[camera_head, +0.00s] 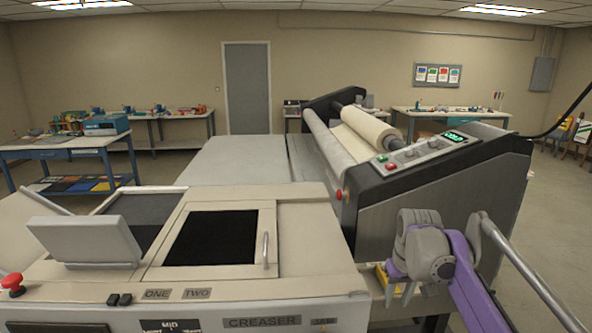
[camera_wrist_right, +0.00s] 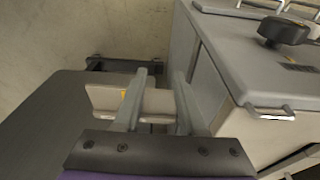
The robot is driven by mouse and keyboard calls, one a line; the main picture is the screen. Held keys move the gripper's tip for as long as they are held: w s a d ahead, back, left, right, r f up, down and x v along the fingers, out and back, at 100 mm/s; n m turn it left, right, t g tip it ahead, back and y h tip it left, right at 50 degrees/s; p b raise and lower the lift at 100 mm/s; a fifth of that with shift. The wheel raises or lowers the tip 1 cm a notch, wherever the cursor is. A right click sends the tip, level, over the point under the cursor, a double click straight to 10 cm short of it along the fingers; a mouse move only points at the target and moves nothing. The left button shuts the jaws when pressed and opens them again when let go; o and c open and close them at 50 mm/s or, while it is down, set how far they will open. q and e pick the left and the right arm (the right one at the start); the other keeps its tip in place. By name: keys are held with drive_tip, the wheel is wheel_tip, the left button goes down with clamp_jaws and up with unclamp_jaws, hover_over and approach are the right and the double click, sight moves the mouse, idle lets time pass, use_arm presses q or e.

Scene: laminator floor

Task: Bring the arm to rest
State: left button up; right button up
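My right arm, purple and grey, comes in at the lower right of the head view. Its gripper (camera_head: 399,292) points down beside the right side of the creaser (camera_head: 300,300), in front of the laminator (camera_head: 440,190). In the right wrist view the two grey fingers of the gripper (camera_wrist_right: 159,82) stand apart. No held thing shows between them. A pale block-like part (camera_wrist_right: 105,98) with a yellow mark lies beyond and below the fingers; I cannot tell whether they touch it. My left gripper is not in view.
In the right wrist view a grey cabinet with a metal handle (camera_wrist_right: 270,112) and a dark knob (camera_wrist_right: 284,32) stands close on the right. The head view shows a red button (camera_head: 13,283), a blue table (camera_head: 75,145) at left and open floor at right.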

drive_tip(key=s+a+f+t, duration=0.1)
drive_tip(key=s+f, duration=0.3)
drive_tip(key=s, duration=0.5)
drive_tip(key=s+a+f+t, duration=0.1)
drive_tip(key=s+a+f, duration=0.2)
drive_tip(key=s, duration=0.6)
drive_tip(key=s+a+f+t, duration=0.2)
drive_tip(key=s+f, duration=0.5)
drive_tip(key=s, duration=0.2)
drive_tip(key=shift+s+m, duration=0.2)
drive_tip(key=shift+m, duration=0.1)
drive_tip(key=shift+o, duration=0.4)
drive_tip(key=shift+f, duration=0.1)
